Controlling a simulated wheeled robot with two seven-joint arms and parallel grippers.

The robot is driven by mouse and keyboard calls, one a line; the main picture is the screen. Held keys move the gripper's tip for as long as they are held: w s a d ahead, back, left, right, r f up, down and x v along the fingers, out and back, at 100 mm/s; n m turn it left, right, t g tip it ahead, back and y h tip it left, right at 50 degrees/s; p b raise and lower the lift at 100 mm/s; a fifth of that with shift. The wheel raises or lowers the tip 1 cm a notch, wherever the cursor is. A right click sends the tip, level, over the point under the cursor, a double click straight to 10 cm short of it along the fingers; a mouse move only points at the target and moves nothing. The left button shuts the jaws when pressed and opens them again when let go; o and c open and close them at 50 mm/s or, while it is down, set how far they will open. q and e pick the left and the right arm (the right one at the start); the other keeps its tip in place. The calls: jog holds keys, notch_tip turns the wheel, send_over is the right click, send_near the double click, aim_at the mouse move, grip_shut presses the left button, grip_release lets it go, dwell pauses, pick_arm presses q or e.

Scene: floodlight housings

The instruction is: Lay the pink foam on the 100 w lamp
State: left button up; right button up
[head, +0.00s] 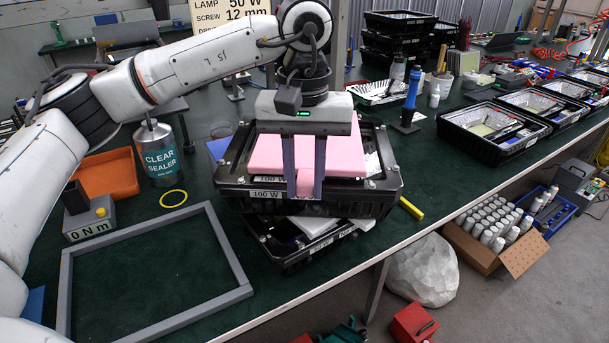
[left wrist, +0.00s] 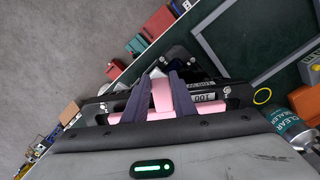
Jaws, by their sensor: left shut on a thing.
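The 100 W lamp (head: 265,194) is a black floodlight housing with a "100 W" label, on top of another black housing on the green table. The pink foam (head: 345,155) is a flat sheet over the lamp's top, and it also shows in the left wrist view (left wrist: 160,96). My left gripper (head: 304,194) points down at the lamp's front edge, with its two dark fingers shut on the foam's near part; the fingers also show in the left wrist view (left wrist: 160,93). Whether the foam rests fully on the lamp is hard to tell. My right gripper is not in view.
A grey frame (head: 165,323) lies at the front left. An orange tray (head: 108,172), a clear sealer can (head: 160,152) and a torque tester (head: 90,220) stand left. Yellow marker (head: 411,208) and blue tool (head: 411,95) are right. More housings (head: 492,133) line the right side.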

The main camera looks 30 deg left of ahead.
pick_arm(q)
jog(key=shift+f, duration=0.2)
jog(key=o, duration=1.1)
